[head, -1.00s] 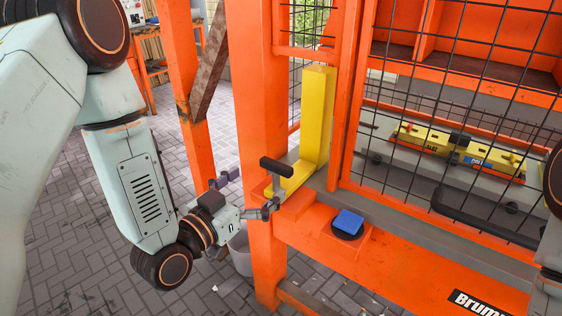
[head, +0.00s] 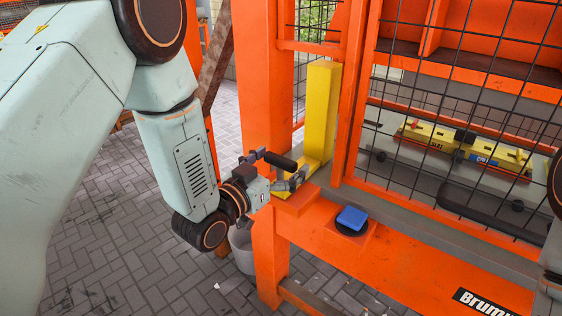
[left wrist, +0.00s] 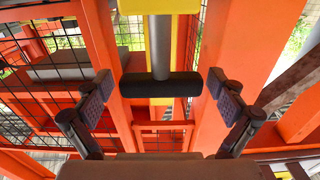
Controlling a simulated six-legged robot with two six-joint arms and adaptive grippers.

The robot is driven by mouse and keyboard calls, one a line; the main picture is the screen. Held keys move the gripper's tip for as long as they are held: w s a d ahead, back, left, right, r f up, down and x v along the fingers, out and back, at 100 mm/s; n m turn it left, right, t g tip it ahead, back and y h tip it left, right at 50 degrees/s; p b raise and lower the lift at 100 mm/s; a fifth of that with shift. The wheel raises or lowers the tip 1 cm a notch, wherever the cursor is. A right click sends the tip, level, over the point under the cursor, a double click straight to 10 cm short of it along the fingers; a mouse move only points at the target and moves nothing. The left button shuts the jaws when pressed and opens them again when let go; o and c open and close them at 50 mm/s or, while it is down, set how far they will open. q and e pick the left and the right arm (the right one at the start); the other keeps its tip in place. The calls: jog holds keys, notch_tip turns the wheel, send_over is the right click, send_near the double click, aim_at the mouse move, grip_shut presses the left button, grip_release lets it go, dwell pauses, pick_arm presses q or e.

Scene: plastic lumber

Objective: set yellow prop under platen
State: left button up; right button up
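The yellow prop (head: 322,110) is a tall upright bar with a low foot, standing at the left post of the orange press frame. Its black T-shaped handle (head: 280,160) sticks out towards my left arm. In the left wrist view the black handle (left wrist: 160,85) lies crosswise between the fingers of my open left gripper (left wrist: 160,92), with a gap on each side. In the head view my left gripper (head: 274,170) is at the handle. I cannot tell the platen clearly from the other orange beams. My right gripper is out of view.
Black wire mesh (head: 450,110) closes the press front to the right of the prop. A blue button (head: 350,218) sits on the orange front ledge (head: 410,262). Yellow blocks (head: 430,136) lie behind the mesh. A grey bucket (head: 242,248) stands on the paved floor below.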

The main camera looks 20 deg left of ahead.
pick_arm(q)
jog(key=shift+s+a, duration=0.1)
jog(key=shift+s, duration=0.05)
jog(key=c, duration=1.5)
jog(key=shift+x, duration=2.35)
jog(key=shift+s, duration=0.1)
jog(key=o, duration=1.7)
jog(key=v, duration=1.2)
